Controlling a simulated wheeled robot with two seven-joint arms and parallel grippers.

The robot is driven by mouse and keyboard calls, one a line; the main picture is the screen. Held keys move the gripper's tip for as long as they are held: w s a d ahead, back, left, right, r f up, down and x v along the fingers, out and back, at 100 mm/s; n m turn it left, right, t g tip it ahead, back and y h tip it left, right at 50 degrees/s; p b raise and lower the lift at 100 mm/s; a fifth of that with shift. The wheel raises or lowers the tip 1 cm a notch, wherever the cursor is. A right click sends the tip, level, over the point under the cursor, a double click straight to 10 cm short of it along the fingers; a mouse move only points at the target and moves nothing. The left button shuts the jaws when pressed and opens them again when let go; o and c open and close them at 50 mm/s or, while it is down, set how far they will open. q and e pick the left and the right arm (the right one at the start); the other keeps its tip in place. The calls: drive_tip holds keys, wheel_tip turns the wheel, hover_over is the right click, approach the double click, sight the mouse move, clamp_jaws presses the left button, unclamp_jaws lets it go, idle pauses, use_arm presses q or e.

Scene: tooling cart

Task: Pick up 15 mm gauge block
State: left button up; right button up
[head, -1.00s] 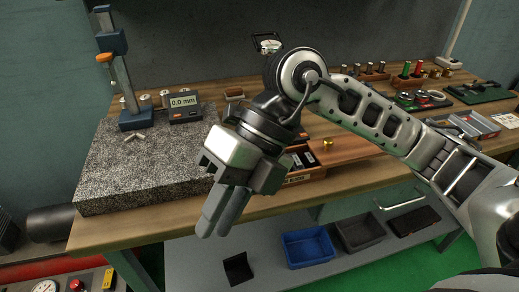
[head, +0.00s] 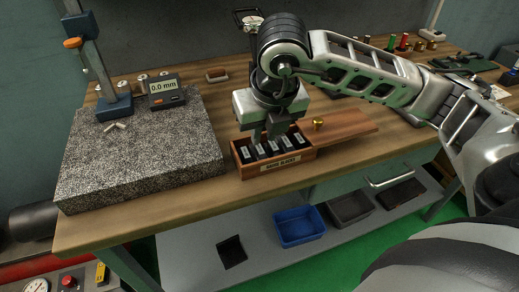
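A wooden box (head: 308,155) with a front label holds a row of several dark gauge blocks (head: 259,150) with small light labels. The labels are too small to read, so I cannot tell which block is the 15 mm one. My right gripper (head: 268,136) points down just above the box, its fingertips close to the tops of the blocks. The fingers hide part of the row. I cannot tell whether they are apart or touching a block. My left gripper is not in view.
A granite plate (head: 140,158) left of the box carries a height stand (head: 92,70), a display reading 0.0 mm (head: 166,91) and small metal pieces (head: 116,126). A wooden lid (head: 345,129) with a brass knob (head: 318,124) lies right of the box. Bins (head: 299,226) stand on the lower shelf.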

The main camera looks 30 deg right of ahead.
sight(260, 148)
drive_tip(key=shift+w+p+x, duration=0.15)
drive_tip(key=shift+p+x, duration=0.1)
drive_tip(key=shift+x, duration=1.15)
drive_tip(key=shift+w+p+x, duration=0.15)
drive_tip(key=shift+p+x, duration=0.1)
drive_tip(key=shift+x, duration=1.1)
drive_tip(key=shift+d+r, duration=0.1)
clamp_jaws()
